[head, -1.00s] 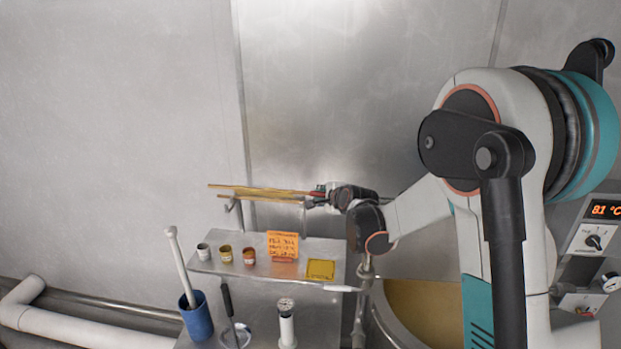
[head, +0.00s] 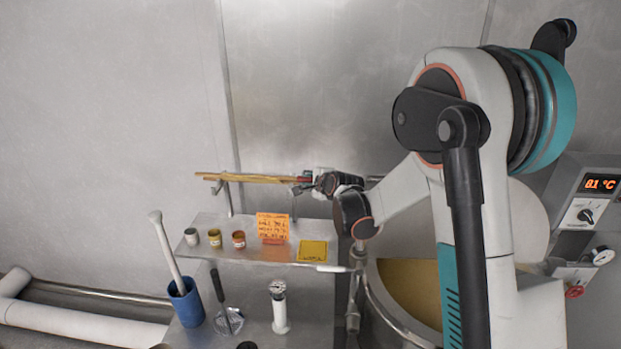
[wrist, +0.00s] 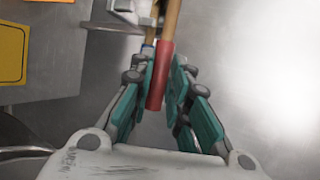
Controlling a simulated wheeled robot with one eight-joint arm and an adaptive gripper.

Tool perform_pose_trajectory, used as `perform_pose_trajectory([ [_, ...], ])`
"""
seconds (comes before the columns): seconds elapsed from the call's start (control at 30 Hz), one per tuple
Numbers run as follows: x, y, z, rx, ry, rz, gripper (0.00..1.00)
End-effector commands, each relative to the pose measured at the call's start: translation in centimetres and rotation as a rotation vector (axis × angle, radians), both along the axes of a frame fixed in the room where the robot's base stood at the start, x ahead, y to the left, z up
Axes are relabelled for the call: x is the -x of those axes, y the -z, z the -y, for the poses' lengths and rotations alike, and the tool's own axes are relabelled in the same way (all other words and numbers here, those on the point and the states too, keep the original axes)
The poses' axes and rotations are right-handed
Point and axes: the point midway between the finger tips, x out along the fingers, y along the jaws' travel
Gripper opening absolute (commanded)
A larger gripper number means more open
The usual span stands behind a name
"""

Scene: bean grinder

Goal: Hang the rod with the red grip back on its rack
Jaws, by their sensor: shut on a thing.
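The rod with the red grip (wrist: 161,75) is between the teal fingers of my gripper (wrist: 163,88) in the wrist view. My gripper is shut on its red grip. In the head view my gripper (head: 308,183) is at the right end of the rod, whose wooden shaft (head: 250,178) points left, nearly level. The rack (head: 228,193) is a metal bracket with an upturned hook above the shelf's back edge. The rod passes over or in front of this hook; I cannot tell whether they touch. A second wooden rod lies close along it, partly hidden.
A metal shelf (head: 215,250) below holds small cups (head: 214,237), an orange note (head: 272,227) and a yellow note (head: 312,251). A blue container (head: 186,303) with a white pestle-like rod stands lower left. A round vat (head: 410,290) is at the right. The wall above is clear.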

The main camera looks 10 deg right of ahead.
Motion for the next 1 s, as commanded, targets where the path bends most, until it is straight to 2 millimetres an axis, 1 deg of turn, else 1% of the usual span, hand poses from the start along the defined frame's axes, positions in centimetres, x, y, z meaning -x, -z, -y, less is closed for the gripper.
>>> perform_pose_trajectory([
  [0.03, 0.0, 0.6, 0.0, 0.0, 0.0, 0.0, 0.0],
  [0.2, 0.0, 1.9, 0.0, 0.0, 0.0, 0.0, 0.0],
  [0.5, 0.0, 3.9, 0.0, 0.0, 0.0, 0.0, 0.0],
  [0.63, 0.0, 4.3, 0.0, 0.0, 0.0, 0.0, 0.0],
  [0.93, 0.0, 4.3, 0.0, 0.0, 0.0, 0.0, 0.0],
  [0.97, 0.0, 4.3, 0.0, 0.0, 0.0, 0.0, 0.21],
  [1.0, 0.0, 4.3, 0.0, 0.0, 0.0, 0.0, 0.3],
])
